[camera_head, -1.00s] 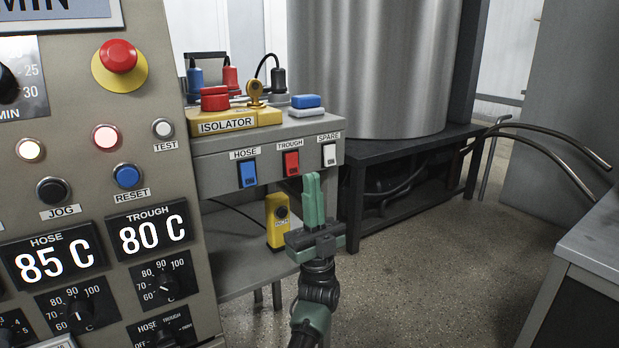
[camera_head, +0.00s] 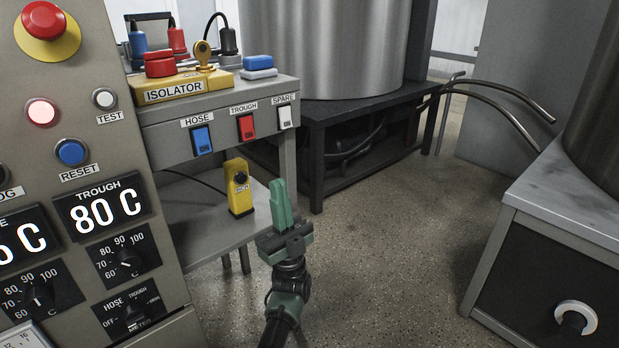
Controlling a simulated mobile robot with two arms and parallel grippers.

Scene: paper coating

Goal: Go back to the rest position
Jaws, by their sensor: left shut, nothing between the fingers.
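My left gripper (camera_head: 281,205) shows in the head view, low and near the middle. Its green fingers are together, pointing up, with nothing between them. It stands in front of the floor, just right of the small grey shelf (camera_head: 212,240) under the switch box (camera_head: 225,115). It appears apart from the switches. My right gripper is not in view.
The control panel (camera_head: 75,170) with knobs and displays fills the left. A yellow handheld device (camera_head: 239,188) stands on the shelf. A steel drum (camera_head: 325,45) sits on a dark stand (camera_head: 350,150) behind. A grey cabinet (camera_head: 560,240) is at right. Floor (camera_head: 400,250) between is clear.

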